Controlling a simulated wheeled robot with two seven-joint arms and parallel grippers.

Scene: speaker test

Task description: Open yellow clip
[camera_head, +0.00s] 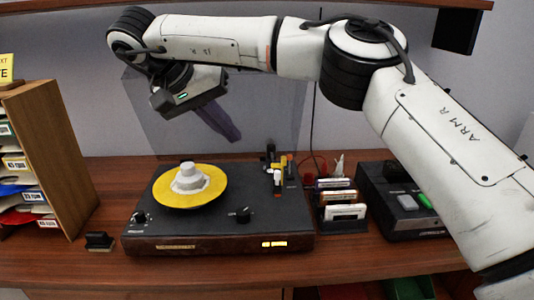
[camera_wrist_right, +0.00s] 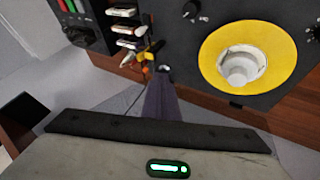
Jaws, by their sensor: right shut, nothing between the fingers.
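A small yellow piece (camera_head: 277,171), which looks like the clip, is at the back right corner of the dark record player (camera_head: 215,228), by the tonearm parts. In the right wrist view a small yellow-orange piece (camera_wrist_right: 147,56) shows just beyond the fingertips. Whether the clip is open or shut is too small to tell. My right gripper (camera_head: 235,138) hangs over the back of the player, left of and above the yellow piece. Its dark purple fingers (camera_wrist_right: 162,72) are shut and empty. My left gripper is out of view.
A yellow disc (camera_head: 215,197) with a white centre piece (camera_head: 188,179) lies on the player. A clear lid (camera_head: 160,120) stands up behind it. A card rack (camera_head: 340,212) and a dark device (camera_head: 405,215) stand at right, a wooden sorter (camera_head: 52,150) at left.

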